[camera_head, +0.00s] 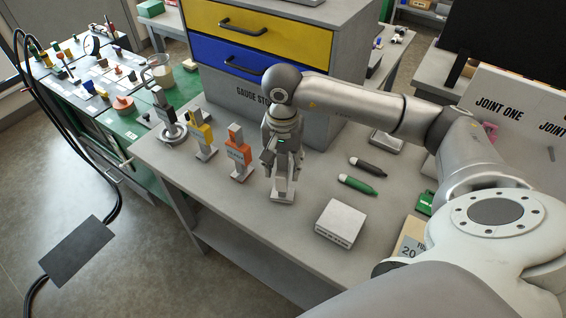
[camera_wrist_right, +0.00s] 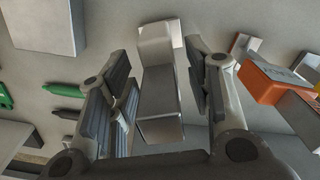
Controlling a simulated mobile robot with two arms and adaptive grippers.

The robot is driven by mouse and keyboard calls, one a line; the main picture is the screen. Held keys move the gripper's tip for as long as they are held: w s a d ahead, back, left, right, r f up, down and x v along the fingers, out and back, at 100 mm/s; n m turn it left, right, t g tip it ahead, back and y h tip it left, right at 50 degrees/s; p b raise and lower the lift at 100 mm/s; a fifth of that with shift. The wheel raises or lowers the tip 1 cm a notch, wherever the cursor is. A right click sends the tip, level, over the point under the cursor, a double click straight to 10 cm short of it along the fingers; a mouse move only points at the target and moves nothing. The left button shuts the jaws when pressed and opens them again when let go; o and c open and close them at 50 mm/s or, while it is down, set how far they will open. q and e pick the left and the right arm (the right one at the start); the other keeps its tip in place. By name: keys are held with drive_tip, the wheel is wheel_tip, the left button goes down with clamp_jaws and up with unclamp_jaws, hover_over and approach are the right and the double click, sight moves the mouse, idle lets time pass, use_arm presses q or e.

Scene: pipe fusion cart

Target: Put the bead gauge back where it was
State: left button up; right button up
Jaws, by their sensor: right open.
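My right gripper (camera_head: 282,172) points down over a pale grey gauge (camera_head: 282,190) on the grey bench. In the right wrist view the gripper's fingers (camera_wrist_right: 163,95) stand apart on both sides of this gauge (camera_wrist_right: 158,92), with gaps visible. The gauge stands on the bench, its upper part mostly hidden by the gripper in the head view. An orange gauge (camera_head: 238,155) and a yellow gauge (camera_head: 202,137) stand in a row to its left. Labels are too small to read, so I cannot tell which is the bead gauge. My left gripper is not in view.
A white box (camera_head: 341,223), a green marker (camera_head: 357,184) and a dark marker (camera_head: 368,167) lie right of the gauge. A drawer cabinet (camera_head: 260,95) stands behind. A ringed stand (camera_head: 170,132) is at the bench's left end. Bench in front of the gauges is clear.

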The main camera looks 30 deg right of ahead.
drive_tip(key=shift+r+p, duration=0.25)
drive_tip(key=shift+p, duration=0.05)
wheel_tip(320, 180, up, 11)
drive_tip(key=b, duration=0.2)
drive_tip(key=shift+w+f+b, duration=0.1)
drive_tip(key=shift+b, duration=0.3)
drive_tip(key=shift+r, duration=0.5)
